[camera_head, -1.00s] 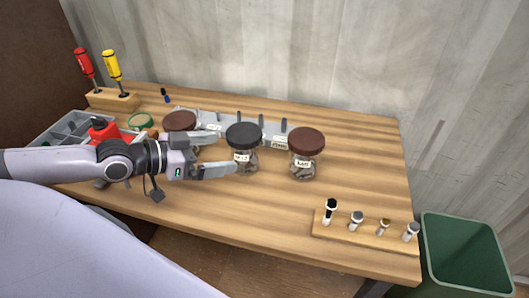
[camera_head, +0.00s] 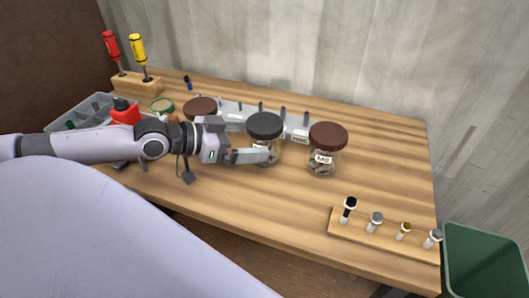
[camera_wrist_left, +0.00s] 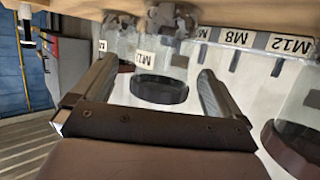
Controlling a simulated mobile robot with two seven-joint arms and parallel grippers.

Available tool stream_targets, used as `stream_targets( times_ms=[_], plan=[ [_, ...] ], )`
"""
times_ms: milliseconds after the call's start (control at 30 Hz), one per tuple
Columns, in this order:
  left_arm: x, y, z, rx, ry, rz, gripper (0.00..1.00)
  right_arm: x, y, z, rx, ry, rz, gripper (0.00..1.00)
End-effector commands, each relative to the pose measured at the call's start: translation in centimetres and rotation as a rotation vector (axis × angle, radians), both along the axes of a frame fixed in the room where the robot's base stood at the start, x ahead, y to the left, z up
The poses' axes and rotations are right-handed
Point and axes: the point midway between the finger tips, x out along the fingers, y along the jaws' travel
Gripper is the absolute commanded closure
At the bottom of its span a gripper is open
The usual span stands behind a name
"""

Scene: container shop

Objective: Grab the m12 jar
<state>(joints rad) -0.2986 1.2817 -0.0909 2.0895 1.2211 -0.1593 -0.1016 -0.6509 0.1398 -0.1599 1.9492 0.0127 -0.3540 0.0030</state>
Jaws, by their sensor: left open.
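A clear glass jar with a black lid (camera_head: 265,125) stands on the bench, holding small metal parts. In the left wrist view, where the picture is upside down, the jar (camera_wrist_left: 160,68) has a white label that reads M1 with the last character unclear. My left gripper (camera_head: 254,143) is open at this jar, with one finger across its near side. In the wrist view the two fingers lie on either side of the jar, with a visible gap. My right gripper is not in view.
A brown-lidded jar (camera_head: 325,148) stands to the right, and another brown lid (camera_head: 200,106) is at left. A grey labelled rail (camera_head: 297,134) runs behind. A wooden block with several bolts (camera_head: 385,238) is at front right. A green bin (camera_head: 482,262) stands beyond the bench's edge.

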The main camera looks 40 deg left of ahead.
Motion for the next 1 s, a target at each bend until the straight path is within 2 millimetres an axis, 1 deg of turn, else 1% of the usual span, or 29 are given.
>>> stream_targets(
  times_ms=[200, 633, 967, 1000],
  plan=[
    [1.2, -0.5, -0.3, -0.004, -0.004, -0.001, 0.0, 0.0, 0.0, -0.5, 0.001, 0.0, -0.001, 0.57],
    [3.9, -1.7, -1.3, -0.005, -0.003, 0.001, 0.0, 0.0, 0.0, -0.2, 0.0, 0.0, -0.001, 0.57],
    [4.2, -1.9, -1.6, -0.001, -0.001, -0.001, 0.0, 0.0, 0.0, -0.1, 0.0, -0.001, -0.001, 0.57],
    [4.2, -1.9, -1.6, -0.001, -0.001, -0.001, 0.03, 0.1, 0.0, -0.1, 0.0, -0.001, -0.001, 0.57]
  ],
)
